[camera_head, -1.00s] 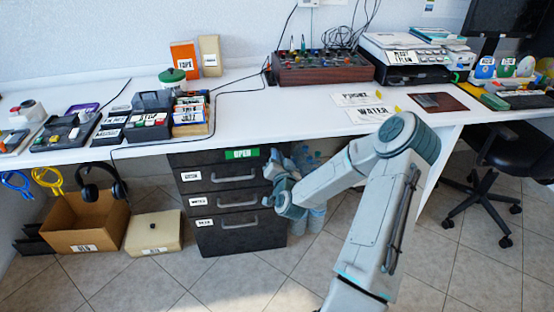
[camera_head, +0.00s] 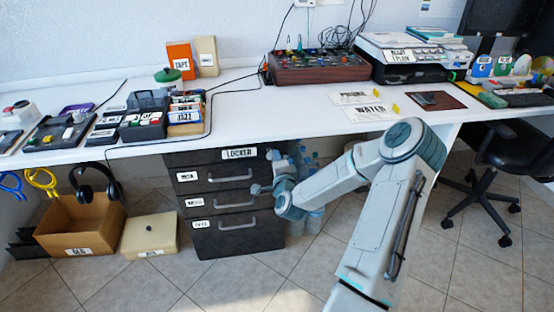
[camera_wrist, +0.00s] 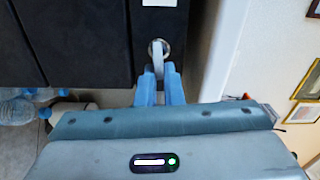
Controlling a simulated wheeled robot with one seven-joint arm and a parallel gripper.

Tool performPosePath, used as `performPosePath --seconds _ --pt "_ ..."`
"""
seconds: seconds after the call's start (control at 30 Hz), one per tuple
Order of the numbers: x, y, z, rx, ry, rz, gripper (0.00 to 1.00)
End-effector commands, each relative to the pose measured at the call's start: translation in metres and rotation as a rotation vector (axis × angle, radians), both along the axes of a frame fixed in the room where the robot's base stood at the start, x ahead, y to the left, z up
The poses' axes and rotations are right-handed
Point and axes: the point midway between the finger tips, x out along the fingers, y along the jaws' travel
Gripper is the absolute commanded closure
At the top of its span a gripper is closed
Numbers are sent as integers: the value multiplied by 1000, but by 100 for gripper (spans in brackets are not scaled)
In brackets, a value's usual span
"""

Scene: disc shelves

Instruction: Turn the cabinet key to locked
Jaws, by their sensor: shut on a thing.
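The dark drawer cabinet (camera_head: 235,243) stands under the table, with several drawers that look shut. A white label (camera_head: 239,154) on its top front reads LOCKED. In the wrist view, a metal key (camera_wrist: 158,58) sits in a round lock on the dark cabinet front (camera_wrist: 100,50). The blue fingertips of my gripper (camera_wrist: 160,75) are shut on the key. In the head view my gripper (camera_head: 260,188) is at the cabinet's upper right edge, and the key is too small to make out there.
Several clear bottles (camera_head: 312,219) stand right of the cabinet, close to my arm. A cardboard box (camera_head: 85,235) and a cream box (camera_head: 150,238) are on the floor to the left. The white tabletop (camera_head: 260,120) hangs over the cabinet.

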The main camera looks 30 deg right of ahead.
Motion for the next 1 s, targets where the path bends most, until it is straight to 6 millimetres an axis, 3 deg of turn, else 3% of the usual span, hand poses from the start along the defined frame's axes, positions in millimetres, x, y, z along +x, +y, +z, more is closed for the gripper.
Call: performPosePath --seconds 0.3,0.8,0.9,1.0 --pt "0 0 -2 104 -28 0 100" --pt "0 0 -3 122 -33 0 100" --pt "0 0 -3 121 -33 0 71" --pt "0 0 -2 121 -33 0 71"
